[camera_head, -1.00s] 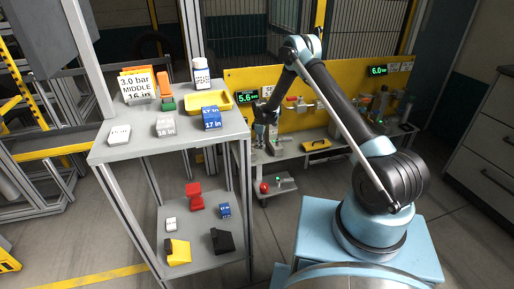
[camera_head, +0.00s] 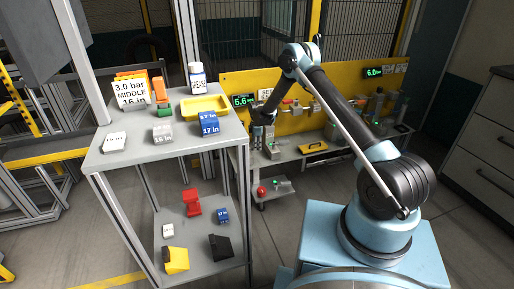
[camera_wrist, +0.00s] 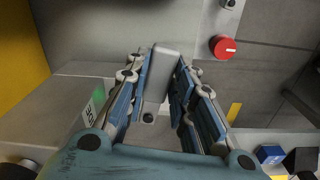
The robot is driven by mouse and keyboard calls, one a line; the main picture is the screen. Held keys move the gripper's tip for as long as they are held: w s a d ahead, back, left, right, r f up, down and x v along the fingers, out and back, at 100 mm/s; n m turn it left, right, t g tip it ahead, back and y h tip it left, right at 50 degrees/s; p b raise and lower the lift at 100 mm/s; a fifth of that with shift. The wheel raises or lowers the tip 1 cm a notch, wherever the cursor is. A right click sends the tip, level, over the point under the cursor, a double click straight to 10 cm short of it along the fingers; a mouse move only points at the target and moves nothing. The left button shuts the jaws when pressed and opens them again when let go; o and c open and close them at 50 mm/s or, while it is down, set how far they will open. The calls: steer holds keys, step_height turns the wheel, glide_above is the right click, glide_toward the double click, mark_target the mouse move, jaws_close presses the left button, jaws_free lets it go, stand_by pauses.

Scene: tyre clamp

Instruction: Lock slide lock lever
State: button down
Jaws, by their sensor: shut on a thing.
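In the wrist view my gripper (camera_wrist: 164,72) is shut on a pale grey block-shaped lever (camera_wrist: 160,62), with a blue-and-grey finger along each side. I take this to be the slide lock lever. A dark round hole or pin (camera_wrist: 148,117) shows below it, between the fingers. The lever's base and its lock position cannot be made out. In the head view my gripper (camera_head: 262,128) is low at the left end of the yellow-backed bench, and the lever is too small to tell there.
A red round knob (camera_wrist: 223,47) sits right of the fingers. The bench's yellow back panel (camera_head: 285,88) carries green displays. A yellow-handled item (camera_head: 313,148) lies on the bench. A grey shelf cart (camera_head: 100,157) with labelled blocks, a yellow tray and a bottle stands left.

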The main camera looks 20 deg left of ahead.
steer(key=c, duration=1.4)
jaws_free()
steer(key=shift+o, duration=0.2)
steer(key=shift+r, duration=0.15)
step_height(320, 180, up, 12)
